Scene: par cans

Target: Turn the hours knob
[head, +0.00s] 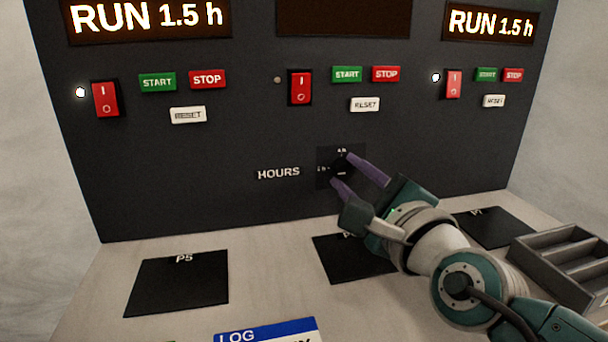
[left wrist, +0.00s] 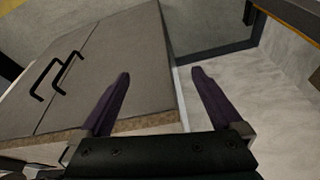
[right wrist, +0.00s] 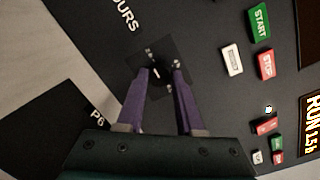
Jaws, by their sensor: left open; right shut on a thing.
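The hours knob (head: 341,168) is a small dark knob with a white mark on a black plate, right of the HOURS label (head: 278,173) on the dark panel. My right gripper (head: 346,172) has its purple fingers on either side of the knob and is shut on it. In the right wrist view the knob (right wrist: 157,74) shows between the fingertips, with white scale marks around it, partly hidden by the fingers. My left gripper (left wrist: 160,78) is open and empty, shown only in the left wrist view, in front of a grey cabinet with black handles.
Above the knob are red rocker switches (head: 301,87), START, STOP and RESET buttons. The left and right displays read RUN 1.5 h; the middle one (head: 344,17) is dark. Black mats (head: 177,283), a blue-topped log sheet (head: 266,332) and a grey divided tray (head: 567,262) lie on the counter.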

